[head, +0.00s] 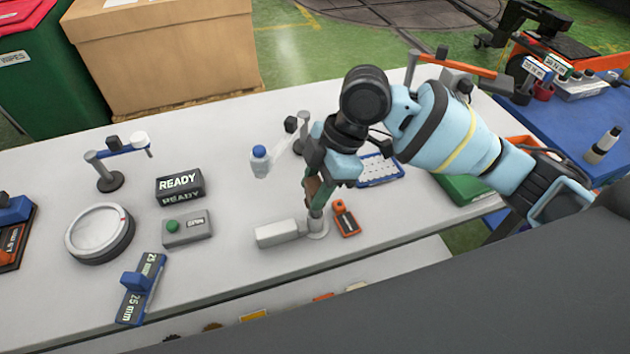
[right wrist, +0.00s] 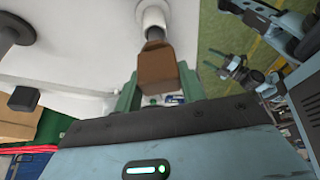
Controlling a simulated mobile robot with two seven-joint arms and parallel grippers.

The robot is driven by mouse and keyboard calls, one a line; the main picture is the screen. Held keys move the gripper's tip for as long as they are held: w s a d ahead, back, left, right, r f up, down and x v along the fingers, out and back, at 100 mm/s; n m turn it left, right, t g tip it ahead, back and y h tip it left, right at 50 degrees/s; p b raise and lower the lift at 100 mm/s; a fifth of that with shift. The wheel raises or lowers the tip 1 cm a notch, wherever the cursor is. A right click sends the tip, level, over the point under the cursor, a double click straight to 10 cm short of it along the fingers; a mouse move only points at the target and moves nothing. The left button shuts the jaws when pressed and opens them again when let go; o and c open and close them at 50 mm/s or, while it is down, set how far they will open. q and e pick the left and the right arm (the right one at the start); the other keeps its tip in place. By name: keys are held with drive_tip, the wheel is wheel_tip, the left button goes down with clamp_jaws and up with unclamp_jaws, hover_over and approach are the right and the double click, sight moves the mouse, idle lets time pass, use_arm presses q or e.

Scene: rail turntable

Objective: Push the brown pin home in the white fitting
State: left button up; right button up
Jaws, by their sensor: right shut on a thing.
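My right gripper (head: 314,196) is shut on the brown pin (head: 311,186) above the front part of the bench. In the right wrist view, the brown pin (right wrist: 158,70) sits between the green fingers of my right gripper (right wrist: 159,92). Its narrower end meets the mouth of the white fitting (right wrist: 152,16). A short stretch of that narrower part shows outside the fitting; its depth inside is hidden. In the head view the white fitting (head: 318,229) stands on the bench directly below the fingers. A blue-grey gripper-like shape (right wrist: 240,70), probably my left one, is small and unclear.
A white block (head: 278,233) lies left of the fitting, and an orange-and-black item (head: 346,219) lies right of it. A blue-capped bottle (head: 260,161) and a post (head: 303,128) stand behind. A READY sign (head: 179,186) and a green-button box (head: 187,229) are farther left.

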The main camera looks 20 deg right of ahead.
drive_tip(key=shift+f+b, duration=0.35)
drive_tip(key=shift+f, duration=1.45)
drive_tip(key=o, duration=1.3)
drive_tip(key=shift+c, duration=0.2)
drive_tip(key=v, duration=0.8)
drive_tip(key=shift+f, duration=0.1)
